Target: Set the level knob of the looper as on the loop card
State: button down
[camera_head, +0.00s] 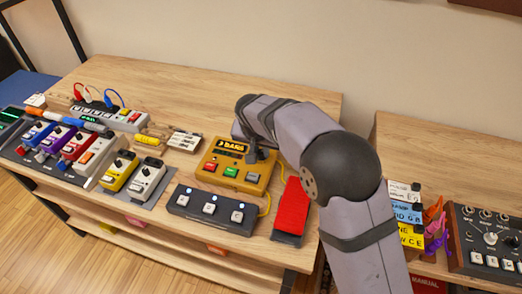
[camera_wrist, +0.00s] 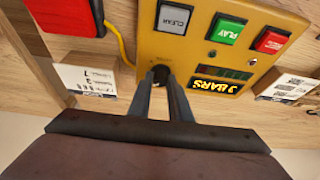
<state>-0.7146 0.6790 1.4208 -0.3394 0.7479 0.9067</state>
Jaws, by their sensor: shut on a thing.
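The looper (camera_head: 236,165) is a yellow-orange box on the wooden table, with a display reading what looks like "3 BARS" and clear, green and red buttons. It also shows, turned around, in the wrist view (camera_wrist: 262,12). My gripper (camera_wrist: 161,80) is shut on the small dark level knob (camera_wrist: 160,72) at the looper's corner beside the display. The fingers hide most of the knob, so its pointer cannot be read. A white card (camera_wrist: 86,76) lies beside the looper, and another printed card (camera_wrist: 289,88) lies on its other side. I cannot tell which is the loop card.
A red pedal (camera_head: 291,206) stands right of the looper, with a yellow cable between. A dark three-button footswitch (camera_head: 210,206) is in front. Several coloured pedals (camera_head: 120,171) stand at the left. My arm covers the table's right end; bare wood lies behind the looper.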

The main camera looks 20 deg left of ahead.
aim_at(259, 165)
jog(key=c, duration=1.6)
grip_release()
jog(key=shift+c, duration=0.2)
jog(key=shift+r, duration=0.15)
jog(key=b+v, duration=0.1)
jog(key=v, duration=0.6)
jog(key=s+d+g+h+p, duration=0.1)
jog(key=s+d+p, duration=0.1)
jog(key=d, duration=0.8)
jog(key=s+d+g+p, duration=0.1)
jog(key=s+d+p, duration=0.15)
jog(key=d, duration=0.65)
jog(key=s+d+f+g+p, duration=0.1)
jog(key=s+d+g+p, duration=0.1)
jog(key=s+d, duration=1.2)
jog(key=s+p, duration=0.1)
jog(key=s, duration=0.2)
jog(key=shift+s+f+g+y, duration=0.15)
jog(key=shift+s+g+y, duration=0.15)
jog(key=shift+s, duration=0.05)
